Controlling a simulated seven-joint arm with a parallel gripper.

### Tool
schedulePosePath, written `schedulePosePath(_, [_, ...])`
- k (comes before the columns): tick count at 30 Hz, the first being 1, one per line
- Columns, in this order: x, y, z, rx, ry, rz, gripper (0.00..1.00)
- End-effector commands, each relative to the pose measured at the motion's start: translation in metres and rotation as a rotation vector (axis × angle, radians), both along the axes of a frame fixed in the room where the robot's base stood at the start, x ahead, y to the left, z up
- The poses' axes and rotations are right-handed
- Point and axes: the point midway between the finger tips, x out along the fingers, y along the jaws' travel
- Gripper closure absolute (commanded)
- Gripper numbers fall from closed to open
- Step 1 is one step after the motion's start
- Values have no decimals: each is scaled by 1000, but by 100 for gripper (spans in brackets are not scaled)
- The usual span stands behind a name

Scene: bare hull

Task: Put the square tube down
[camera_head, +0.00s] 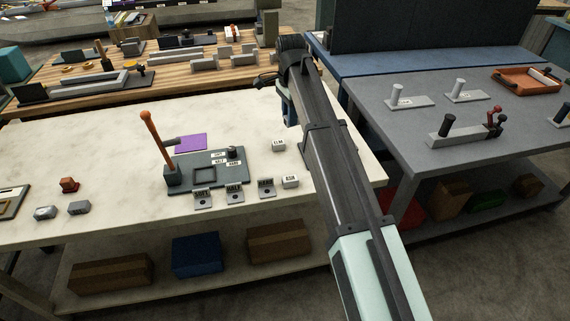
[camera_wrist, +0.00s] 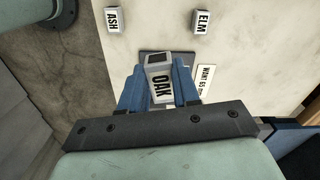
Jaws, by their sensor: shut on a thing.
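In the wrist view, a light grey square tube (camera_wrist: 161,84) labelled OAK is held between the blue fingers of my gripper (camera_wrist: 160,92). Its end face points up in the picture. A dark flat plate (camera_wrist: 148,55) shows partly behind the tube, with a white label (camera_wrist: 206,78) beside it. I cannot tell whether the tube touches the plate. In the head view my gripper (camera_head: 287,108) is over the right part of the pale bench, and the held tube is hidden there.
A block labelled ELM (camera_head: 278,145) and one labelled ASH (camera_wrist: 115,20) stand on the pale bench (camera_head: 100,140). A dark fixture (camera_head: 215,182) with an orange-handled lever (camera_head: 158,138) and several small tagged stands are left of my arm. A grey bench (camera_head: 430,110) stands right.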

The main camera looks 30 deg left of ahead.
Motion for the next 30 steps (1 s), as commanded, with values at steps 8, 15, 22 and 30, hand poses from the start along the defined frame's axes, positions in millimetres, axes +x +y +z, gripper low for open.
schedulePosePath(8, [-35,10,-65,0,-1,-77,99])
schedulePosePath(15, [-26,19,-65,1,-1,-197,99])
schedulePosePath(22, [-27,18,-88,0,0,-211,99])
schedulePosePath(30, [-27,18,-125,0,-2,-210,99])
